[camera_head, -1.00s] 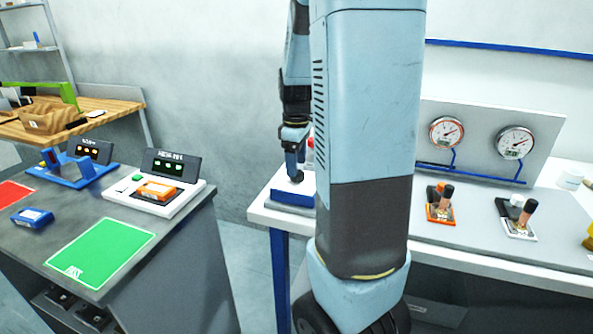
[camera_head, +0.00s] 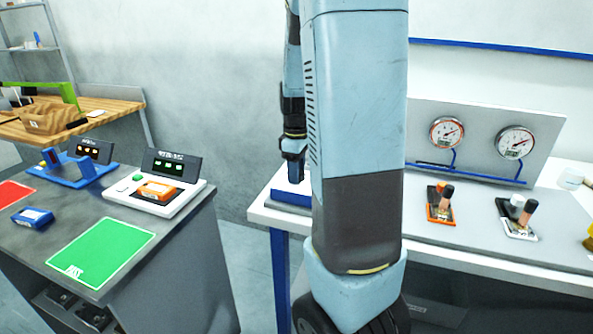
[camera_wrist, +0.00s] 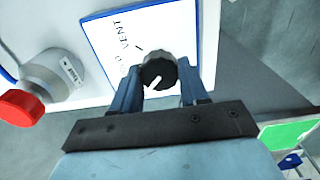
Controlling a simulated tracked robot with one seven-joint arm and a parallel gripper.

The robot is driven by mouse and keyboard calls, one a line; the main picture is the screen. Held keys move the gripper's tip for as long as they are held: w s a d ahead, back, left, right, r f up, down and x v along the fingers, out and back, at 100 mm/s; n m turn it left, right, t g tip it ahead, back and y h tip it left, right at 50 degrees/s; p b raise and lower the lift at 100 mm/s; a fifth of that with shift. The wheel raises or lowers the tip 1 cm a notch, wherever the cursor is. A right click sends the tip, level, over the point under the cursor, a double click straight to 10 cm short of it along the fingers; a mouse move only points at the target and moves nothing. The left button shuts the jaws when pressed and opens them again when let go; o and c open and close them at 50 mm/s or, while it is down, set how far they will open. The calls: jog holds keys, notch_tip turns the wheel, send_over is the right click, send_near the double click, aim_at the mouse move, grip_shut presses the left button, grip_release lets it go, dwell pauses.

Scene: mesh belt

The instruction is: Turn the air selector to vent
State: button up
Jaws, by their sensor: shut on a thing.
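The air selector is a round black knob (camera_wrist: 158,72) with a white pointer line, on a white panel (camera_wrist: 165,28) with blue edges in the wrist view. "VENT" is printed on the panel at the upper left of the knob, with a short tick near it. The pointer line faces the lower left of the picture, not the VENT tick. My gripper (camera_wrist: 157,88) is shut on the knob, one finger on each side. In the head view my gripper (camera_head: 293,172) is down at the blue-sided selector box (camera_head: 291,196), partly hidden by my arm.
A grey cylinder with a red cap (camera_wrist: 22,107) stands beside the panel in the wrist view. Two gauges (camera_head: 447,133) and two levers (camera_head: 440,204) are on the right bench. A left table holds a green mat (camera_head: 100,250) and an orange-topped device (camera_head: 158,191).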

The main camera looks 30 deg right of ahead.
jog(key=c, duration=0.4)
jog(key=shift+o, duration=0.2)
jog(key=shift+m, duration=0.4)
jog(key=m, duration=0.2)
jog(key=shift+m, duration=0.4)
jog(key=m, duration=0.4)
jog(key=shift+m, duration=0.3)
jog(key=m, duration=0.9)
jog(key=shift+m, duration=0.5)
